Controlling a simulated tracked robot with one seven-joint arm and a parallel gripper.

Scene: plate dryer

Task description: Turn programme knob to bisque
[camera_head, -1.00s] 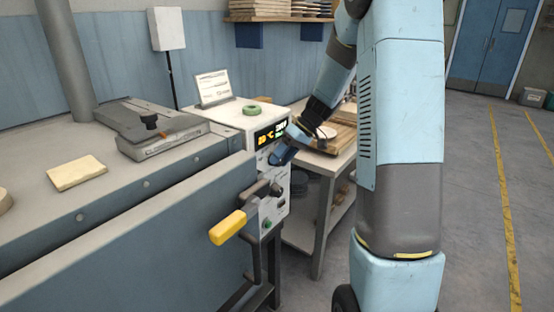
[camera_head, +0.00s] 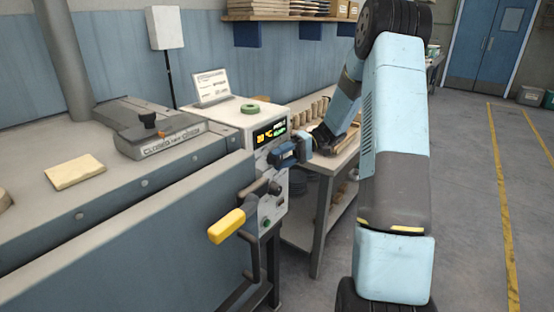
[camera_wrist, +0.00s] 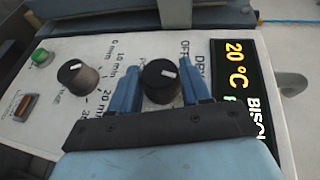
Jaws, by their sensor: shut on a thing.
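The programme knob (camera_wrist: 160,82) is a round black knob on the white control panel (camera_wrist: 120,48), with a white pointer mark near its upper right edge in the wrist view. The labels OFF and a partly hidden DRY stand to its right. My gripper (camera_wrist: 160,90) is shut on this knob, with one blue finger on each side. The fingers and palm hide other labels around it. In the head view my gripper (camera_head: 280,155) is at the panel front, just below the display. The display (camera_wrist: 241,95) reads 20 °C and, cut off, letters beginning BISQ.
A second black knob (camera_wrist: 77,75) with minute marks, a green button (camera_wrist: 41,57) and an orange-brown switch (camera_wrist: 25,107) share the panel. A yellow-handled lever (camera_head: 228,225) sticks out at the front. A table with wares (camera_head: 318,165) stands behind my gripper.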

